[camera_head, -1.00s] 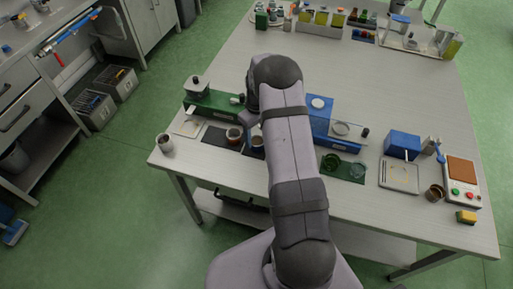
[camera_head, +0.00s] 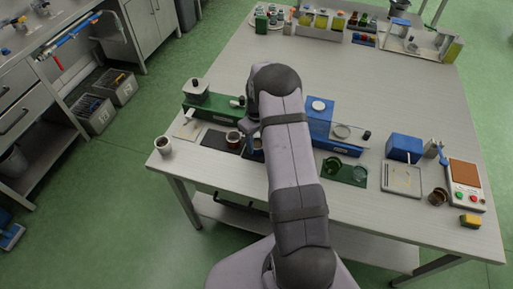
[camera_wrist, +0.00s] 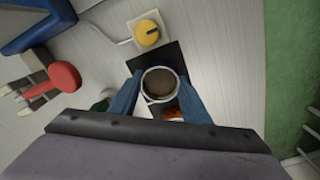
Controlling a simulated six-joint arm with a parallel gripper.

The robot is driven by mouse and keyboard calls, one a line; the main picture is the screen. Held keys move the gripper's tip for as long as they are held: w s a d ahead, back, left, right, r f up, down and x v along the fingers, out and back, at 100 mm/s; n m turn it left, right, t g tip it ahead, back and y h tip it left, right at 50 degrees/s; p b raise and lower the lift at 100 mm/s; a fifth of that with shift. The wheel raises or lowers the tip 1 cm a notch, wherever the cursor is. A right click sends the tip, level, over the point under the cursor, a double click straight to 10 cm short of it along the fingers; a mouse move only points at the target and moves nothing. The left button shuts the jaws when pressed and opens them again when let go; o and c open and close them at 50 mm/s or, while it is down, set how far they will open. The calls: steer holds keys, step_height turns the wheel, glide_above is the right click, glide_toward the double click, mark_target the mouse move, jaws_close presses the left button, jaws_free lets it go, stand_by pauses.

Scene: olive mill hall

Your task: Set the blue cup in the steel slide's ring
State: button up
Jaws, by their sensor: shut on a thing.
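In the wrist view, the two blue fingers of my gripper (camera_wrist: 158,99) are closed on either side of a round cup (camera_wrist: 160,84). Its pale rim and brown inside show. Its outer wall is mostly hidden, so its blue colour hardly shows. A dark mat (camera_wrist: 168,58) lies beneath it; I cannot tell whether the cup touches it. In the head view, my arm hides most of the gripper and cup. A blue-based unit (camera_head: 319,126) right of the arm carries a pale round ring (camera_head: 342,131). I cannot tell whether this is the steel slide.
An amber cup (camera_head: 233,137) stands on the dark mat, close left of my gripper. A green-based unit (camera_head: 210,107) stands behind it. A green mat (camera_head: 346,172) with glassware lies at right. A small pot (camera_head: 163,145) stands near the left table edge.

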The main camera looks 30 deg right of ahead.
steer(key=shift+r, duration=0.1)
stand_by(0.3)
step_height(320, 180, up, 6)
steer(key=p, duration=0.4)
steer(key=shift+r, duration=0.25)
stand_by(0.5)
